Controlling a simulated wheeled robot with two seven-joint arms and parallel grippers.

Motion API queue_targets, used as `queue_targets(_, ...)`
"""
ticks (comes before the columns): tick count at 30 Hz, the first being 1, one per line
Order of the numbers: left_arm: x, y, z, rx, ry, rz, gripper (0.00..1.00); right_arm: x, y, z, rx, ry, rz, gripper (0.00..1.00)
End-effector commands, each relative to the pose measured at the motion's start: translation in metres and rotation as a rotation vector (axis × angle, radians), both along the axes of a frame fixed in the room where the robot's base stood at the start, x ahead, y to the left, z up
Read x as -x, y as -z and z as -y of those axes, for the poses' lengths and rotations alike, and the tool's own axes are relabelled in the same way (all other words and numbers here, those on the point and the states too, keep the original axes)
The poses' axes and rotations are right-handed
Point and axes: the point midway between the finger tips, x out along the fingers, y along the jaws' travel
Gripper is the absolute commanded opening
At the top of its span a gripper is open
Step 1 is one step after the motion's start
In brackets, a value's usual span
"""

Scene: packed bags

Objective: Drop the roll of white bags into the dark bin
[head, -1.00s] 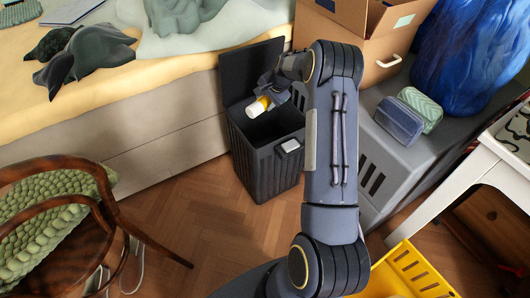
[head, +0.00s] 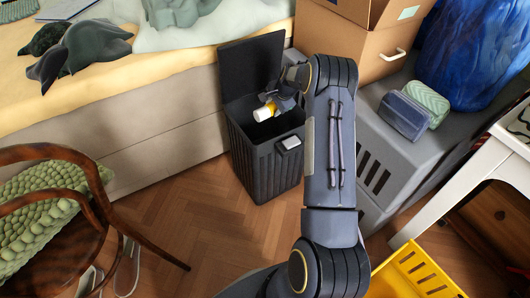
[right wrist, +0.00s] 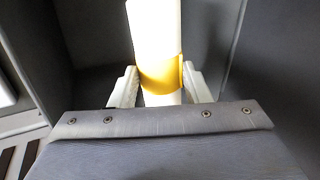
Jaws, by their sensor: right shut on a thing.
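The roll of white bags (head: 264,112), white with a yellow band, is held by my right gripper (head: 274,106) at the mouth of the dark bin (head: 262,160). The bin stands on the floor with its lid (head: 251,68) raised. In the right wrist view, the roll (right wrist: 155,28) sits between the two pale fingers of my right gripper (right wrist: 160,82), which touch it at the yellow band. The bin's dark inner walls (right wrist: 275,60) surround it there. My left gripper is not in view.
A bed (head: 150,115) stands behind and left of the bin. A grey crate (head: 372,180) and cardboard boxes (head: 370,50) are to the right. A wooden chair (head: 100,215) is at left, a yellow basket (head: 418,272) at lower right.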

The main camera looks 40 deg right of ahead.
Motion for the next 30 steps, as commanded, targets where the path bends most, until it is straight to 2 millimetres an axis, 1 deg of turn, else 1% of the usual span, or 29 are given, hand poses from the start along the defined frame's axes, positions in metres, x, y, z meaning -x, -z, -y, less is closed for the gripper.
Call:
queue_targets(5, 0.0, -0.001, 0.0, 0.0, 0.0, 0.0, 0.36, 0.0, -0.001, 0.0, 0.0, 0.0, 0.001, 0.18)
queue_targets(6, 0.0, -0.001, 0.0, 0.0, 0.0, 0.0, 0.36, 0.0, -0.001, 0.0, 0.0, 0.0, 0.001, 0.45)
queue_targets(11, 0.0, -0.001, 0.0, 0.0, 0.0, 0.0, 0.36, 0.0, -0.001, 0.0, 0.0, -0.001, 0.001, 0.66)
queue_targets(12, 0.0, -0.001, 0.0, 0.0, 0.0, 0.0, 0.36, 0.0, -0.001, 0.0, 0.0, -0.001, 0.001, 0.68)
queue_targets(20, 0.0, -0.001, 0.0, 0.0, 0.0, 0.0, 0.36, 0.0, -0.002, 0.0, 0.0, 0.0, 0.0, 0.68)
queue_targets(23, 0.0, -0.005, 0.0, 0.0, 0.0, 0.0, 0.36, 0.004, -0.012, 0.0, 0.001, 0.0, 0.001, 0.68)
queue_targets(30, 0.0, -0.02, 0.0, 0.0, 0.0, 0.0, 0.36, 0.022, -0.05, 0.0, 0.001, 0.0, 0.002, 0.68)
